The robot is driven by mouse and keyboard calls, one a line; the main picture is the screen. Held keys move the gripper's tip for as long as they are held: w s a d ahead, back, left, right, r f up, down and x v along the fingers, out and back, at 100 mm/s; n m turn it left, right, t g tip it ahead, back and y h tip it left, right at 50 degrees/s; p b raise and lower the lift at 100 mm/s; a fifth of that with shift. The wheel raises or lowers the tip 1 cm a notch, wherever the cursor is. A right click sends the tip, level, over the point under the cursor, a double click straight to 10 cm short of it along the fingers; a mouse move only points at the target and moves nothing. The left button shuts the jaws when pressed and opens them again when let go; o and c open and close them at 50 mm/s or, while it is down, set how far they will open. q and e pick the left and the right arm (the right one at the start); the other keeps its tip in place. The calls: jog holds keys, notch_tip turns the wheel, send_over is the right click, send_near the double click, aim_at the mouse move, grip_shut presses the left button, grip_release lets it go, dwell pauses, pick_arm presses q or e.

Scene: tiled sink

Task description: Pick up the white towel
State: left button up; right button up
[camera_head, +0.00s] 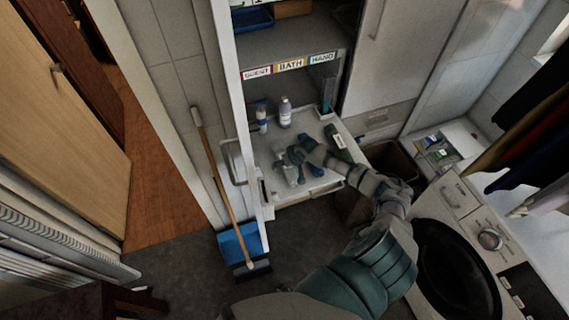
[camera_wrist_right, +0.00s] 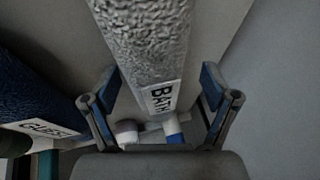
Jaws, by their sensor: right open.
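The white towel (camera_wrist_right: 150,45) is a rough, light roll with a "BATH" label at its near end, in the right wrist view. It lies between the two fingers of my right gripper (camera_wrist_right: 158,92), which is open around that end, with a gap visible on the right side. Whether either finger touches it I cannot tell. My left gripper is not in view.
A blue "GUEST" towel (camera_wrist_right: 38,95) lies left of the gripper. Bottles (camera_head: 285,112) stand at the back of the pull-out surface (camera_head: 262,150). A broom (camera_head: 215,170) and blue dustpan (camera_head: 238,243) stand left. A washing machine (camera_head: 450,270) is at right.

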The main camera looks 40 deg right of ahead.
jog(key=shift+r, duration=0.1)
jog(key=shift+s, duration=0.15)
jog(key=c, duration=0.7)
jog(key=shift+d, duration=0.25)
jog(key=c, duration=0.6)
jog(key=shift+d, duration=0.1)
